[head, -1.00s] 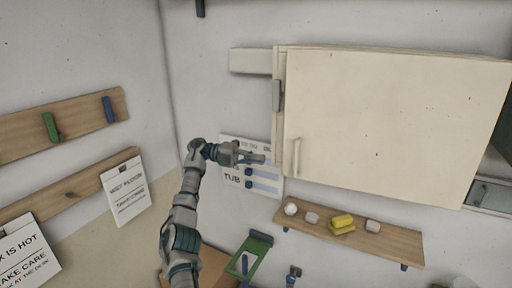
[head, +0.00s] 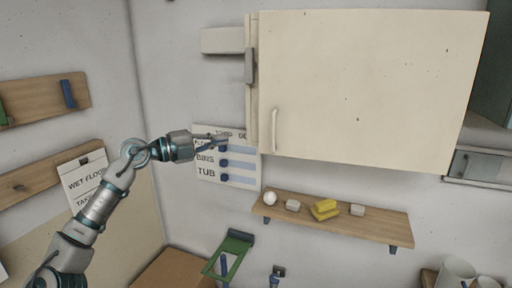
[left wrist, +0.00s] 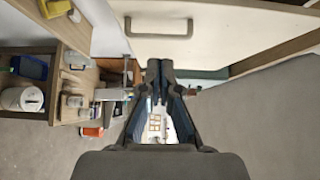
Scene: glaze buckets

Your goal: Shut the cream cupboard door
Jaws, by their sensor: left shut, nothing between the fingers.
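The cream cupboard door (head: 365,85) fills the upper right of the head view, with a pale bar handle (head: 274,130) near its lower left edge. It looks shut or nearly so; I cannot tell if a small gap remains. In the left wrist view the door (left wrist: 230,28) and its handle (left wrist: 158,30) show along the top. My left gripper (head: 224,139) is shut and empty, left of the handle and apart from it in the head view. Its fingers (left wrist: 159,72) sit below the handle in the left wrist view. My right gripper is out of view.
A wall sign (head: 227,175) hangs behind my left gripper. A wooden shelf (head: 380,224) with small blocks runs below the cupboard. A green-framed item (head: 228,252) stands lower down. Wooden rails (head: 30,100) are on the left wall. A grey unit (head: 485,168) is at right.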

